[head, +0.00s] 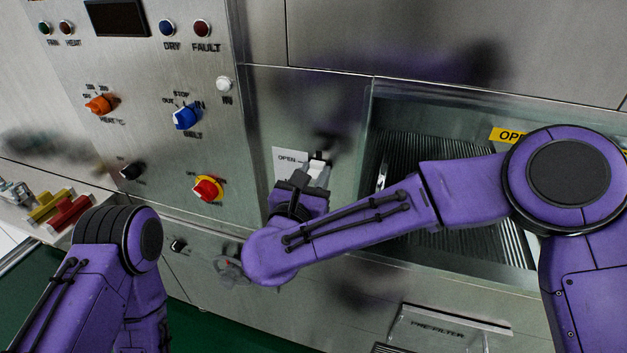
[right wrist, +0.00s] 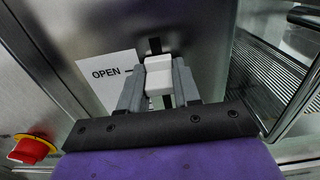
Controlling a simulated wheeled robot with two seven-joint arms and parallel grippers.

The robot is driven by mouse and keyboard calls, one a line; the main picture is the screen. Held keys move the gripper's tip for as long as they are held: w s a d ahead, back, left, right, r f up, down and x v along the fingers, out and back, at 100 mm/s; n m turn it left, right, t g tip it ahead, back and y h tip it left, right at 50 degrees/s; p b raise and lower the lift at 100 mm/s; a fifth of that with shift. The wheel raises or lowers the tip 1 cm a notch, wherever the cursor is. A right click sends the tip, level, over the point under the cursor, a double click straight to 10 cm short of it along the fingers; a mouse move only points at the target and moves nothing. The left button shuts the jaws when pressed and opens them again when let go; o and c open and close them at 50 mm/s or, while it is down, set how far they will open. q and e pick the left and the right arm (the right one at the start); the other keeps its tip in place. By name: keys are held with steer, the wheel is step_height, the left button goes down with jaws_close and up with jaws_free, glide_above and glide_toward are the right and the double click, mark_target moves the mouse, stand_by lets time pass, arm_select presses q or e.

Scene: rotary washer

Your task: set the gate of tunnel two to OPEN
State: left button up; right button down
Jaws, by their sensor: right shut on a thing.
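The gate's white handle (head: 318,168) sits in a dark upright slot on the steel panel, left of the tunnel opening. A white label (head: 287,160) reading OPEN is beside it; in the right wrist view the label (right wrist: 107,80) has a short mark pointing at the handle (right wrist: 158,76), which is about level with it. My right gripper (head: 312,178) is shut on the handle; its grey fingers (right wrist: 158,92) lie on both sides of it. The slot's lower part is mostly hidden by the gripper. My left arm shows at lower left, but its gripper is out of view.
The control panel at left carries an orange knob (head: 100,103), a blue knob (head: 185,117) and a red-and-yellow knob (head: 207,189). The tunnel opening with ribbed curtain (head: 430,150) is right of the handle.

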steer(key=c, duration=0.8)
jaws_free()
steer(key=shift+r, duration=0.15)
steer(key=shift+s+a, duration=0.1)
steer(key=shift+s, duration=0.1)
steer(key=b+v, duration=0.4)
steer(key=v, duration=0.6)
